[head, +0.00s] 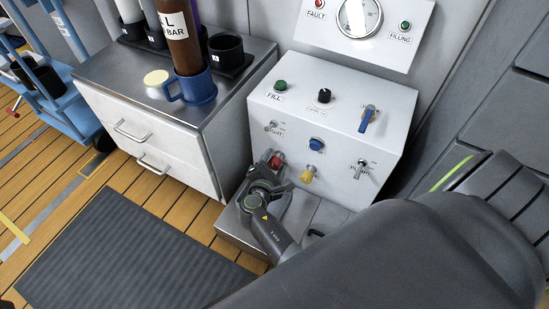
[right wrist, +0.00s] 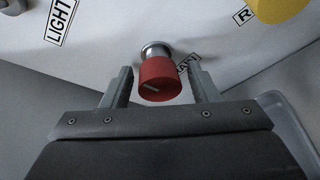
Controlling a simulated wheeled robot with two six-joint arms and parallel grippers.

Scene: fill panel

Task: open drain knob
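The red drain knob (head: 277,162) is on the lower left of the white control panel (head: 335,110). In the right wrist view the red knob (right wrist: 160,80) sits on a metal stem, with a pale line on its face. Its label is partly hidden behind it. My right gripper (head: 269,172) is at the knob. In the right wrist view its two fingers (right wrist: 161,84) stand apart, one on each side of the knob, with a gap visible on both sides. My left gripper is not in view.
Close to the red knob are a yellow knob (head: 308,174), a blue button (head: 317,144) and metal toggle switches. A cabinet (head: 150,130) with a blue mug (head: 195,88) and a brown bottle stands to the left. A grey mat (head: 120,255) lies on the floor.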

